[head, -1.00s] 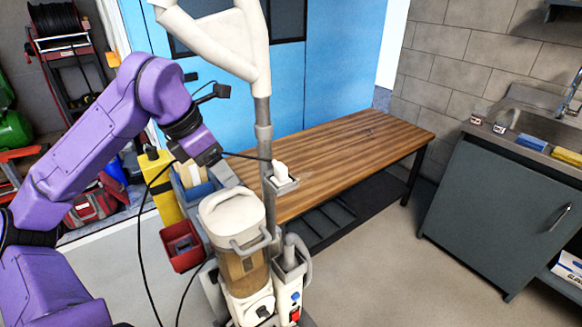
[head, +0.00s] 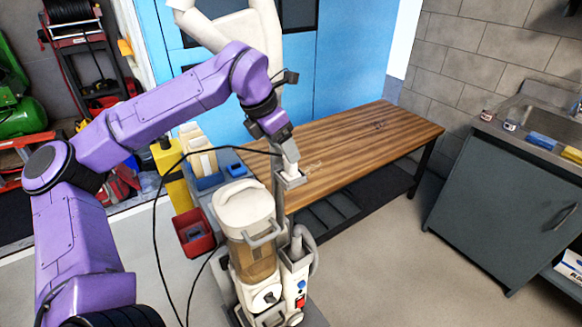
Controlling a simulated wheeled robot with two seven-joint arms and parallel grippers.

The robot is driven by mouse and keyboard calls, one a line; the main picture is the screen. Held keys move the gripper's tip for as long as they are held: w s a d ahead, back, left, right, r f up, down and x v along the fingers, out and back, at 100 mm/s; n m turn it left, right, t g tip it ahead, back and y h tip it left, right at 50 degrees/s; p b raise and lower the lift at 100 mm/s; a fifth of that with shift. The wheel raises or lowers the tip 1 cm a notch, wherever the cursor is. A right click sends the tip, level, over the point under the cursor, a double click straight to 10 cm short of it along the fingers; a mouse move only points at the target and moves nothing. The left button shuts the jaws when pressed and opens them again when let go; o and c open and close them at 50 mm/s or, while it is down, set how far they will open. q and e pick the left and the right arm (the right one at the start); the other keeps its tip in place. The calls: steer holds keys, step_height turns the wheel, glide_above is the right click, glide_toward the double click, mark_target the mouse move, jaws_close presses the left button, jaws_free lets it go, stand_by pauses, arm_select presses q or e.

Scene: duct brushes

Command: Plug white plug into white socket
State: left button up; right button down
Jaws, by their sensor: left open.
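A small white object that looks like the white plug (head: 290,168) stands upright on a grey holder (head: 292,181) on the machine's pole. A dark cable runs to it from the left. My left gripper (head: 287,150) is open and reaches down right over the white object, its fingers at the object's top. Whether the fingers touch it cannot be told. The white-and-tan machine (head: 243,205) stands below and to the left. A white round fitting with a dark middle (head: 267,297) sits low on its front; I cannot tell if it is the white socket. My right gripper is not in view.
A wooden bench (head: 350,145) stands behind the machine. A grey sink cabinet (head: 495,200) stands at the right. The floor between cabinet and machine is clear. The black cable loops down at left.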

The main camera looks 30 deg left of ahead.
mark_target(291, 169)
arm_select(q)
steer(key=x, duration=0.5)
steer(key=shift+p, duration=0.3)
steer(key=c, duration=1.1)
